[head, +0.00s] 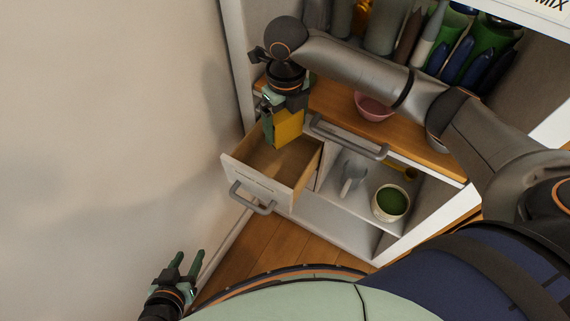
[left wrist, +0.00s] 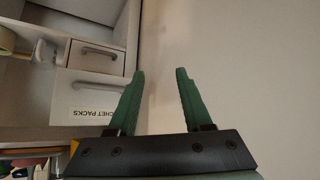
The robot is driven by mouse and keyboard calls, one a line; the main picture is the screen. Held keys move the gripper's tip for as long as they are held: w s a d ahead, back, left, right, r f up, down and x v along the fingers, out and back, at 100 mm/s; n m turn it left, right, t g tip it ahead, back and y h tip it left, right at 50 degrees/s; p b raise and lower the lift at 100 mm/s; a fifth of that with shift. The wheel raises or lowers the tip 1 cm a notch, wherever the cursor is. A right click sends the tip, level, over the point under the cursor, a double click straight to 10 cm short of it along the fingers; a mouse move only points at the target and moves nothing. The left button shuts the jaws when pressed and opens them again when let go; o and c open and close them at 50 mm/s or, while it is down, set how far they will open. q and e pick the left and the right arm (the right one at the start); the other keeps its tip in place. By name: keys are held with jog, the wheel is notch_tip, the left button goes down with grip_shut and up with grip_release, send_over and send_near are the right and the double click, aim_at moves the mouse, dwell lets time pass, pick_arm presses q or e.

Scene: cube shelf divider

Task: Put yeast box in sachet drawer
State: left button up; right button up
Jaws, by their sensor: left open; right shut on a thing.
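The yeast box, a yellow box (head: 289,127), is held by my right gripper (head: 281,113). That gripper is shut on it and points down over the open drawer. The sachet drawer (head: 243,176) is pulled out and its visible inside looks empty. The box's lower end is at the drawer's back part; I cannot tell how far it is inside. The drawer front (left wrist: 67,98) also shows in the left wrist view, with partly hidden lettering reading "CHET PACKS". My left gripper (head: 188,256) is open and empty at lower left; its fingers (left wrist: 160,74) show apart in the left wrist view.
A wooden shelf top (head: 330,103) holds a pink bowl (head: 373,107) and several bottles behind. A grey handle (head: 348,139) is right of the box. A cup with green contents (head: 391,203) stands in the compartment right of the drawer. A bare wall (head: 100,130) is at left.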

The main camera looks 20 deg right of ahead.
notch_tip(320, 180, down, 12)
jog(key=shift+f+b, duration=0.1)
jog(key=shift+b, duration=1.05)
notch_tip(320, 180, down, 4)
jog(key=shift+f+b, duration=0.2)
jog(key=shift+b, duration=0.4)
jog(key=shift+f, duration=0.1)
jog(key=shift+f, duration=0.2)
jog(key=o, duration=1)
jog(key=shift+r, duration=0.15)
